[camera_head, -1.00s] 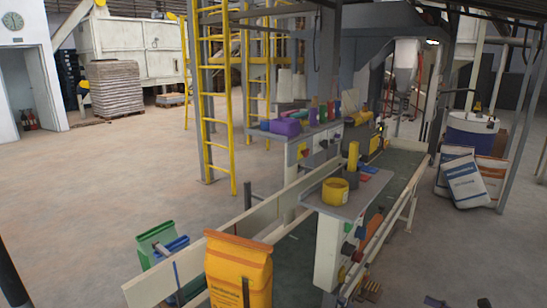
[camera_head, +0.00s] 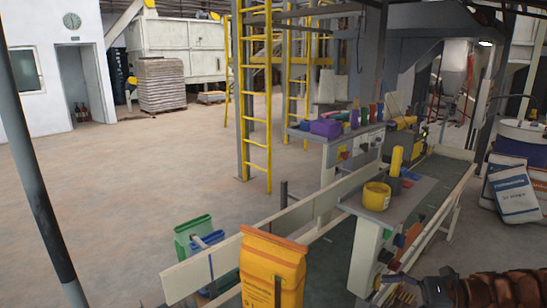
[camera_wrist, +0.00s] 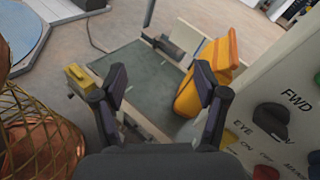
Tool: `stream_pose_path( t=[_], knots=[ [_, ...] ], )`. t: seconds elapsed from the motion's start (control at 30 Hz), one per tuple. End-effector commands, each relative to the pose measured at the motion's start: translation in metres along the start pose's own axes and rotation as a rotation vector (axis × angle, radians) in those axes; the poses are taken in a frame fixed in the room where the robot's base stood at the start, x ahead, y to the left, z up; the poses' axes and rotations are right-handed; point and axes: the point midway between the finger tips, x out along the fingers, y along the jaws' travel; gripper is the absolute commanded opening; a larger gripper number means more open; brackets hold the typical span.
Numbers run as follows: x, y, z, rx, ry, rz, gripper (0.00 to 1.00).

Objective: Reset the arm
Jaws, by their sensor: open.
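My gripper (camera_wrist: 160,82) is open in the wrist view, its two dark fingers spread with nothing held between them. Below the fingers is a green conveyor belt (camera_wrist: 145,65). An orange sack (camera_wrist: 228,48) stands beyond the right finger, which partly covers it; I cannot tell the gap between them. In the head view, the orange sack (camera_head: 270,270) stands at the near end of the conveyor. A dark and brown ribbed shape, perhaps part of my arm, shows at the lower right.
A control panel (camera_wrist: 285,85) with knobs is close on the right in the wrist view, and a wire basket (camera_wrist: 40,130) is on the left. A yellow tub (camera_head: 376,197) sits on a ledge. White sacks (camera_head: 515,190) lean at right. Open floor (camera_head: 130,180) lies left.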

Motion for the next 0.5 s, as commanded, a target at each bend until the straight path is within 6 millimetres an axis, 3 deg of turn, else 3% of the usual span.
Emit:
stream_pose_path(
  t=[0.03,0.2,0.5],
  knots=[
    [0.016,0.005,0.015,-0.040,0.011,0.057,0.73],
    [0.057,0.030,0.050,-0.164,0.057,0.231,0.73],
    [0.104,0.092,0.096,-0.387,0.148,0.525,0.73]
  ],
)
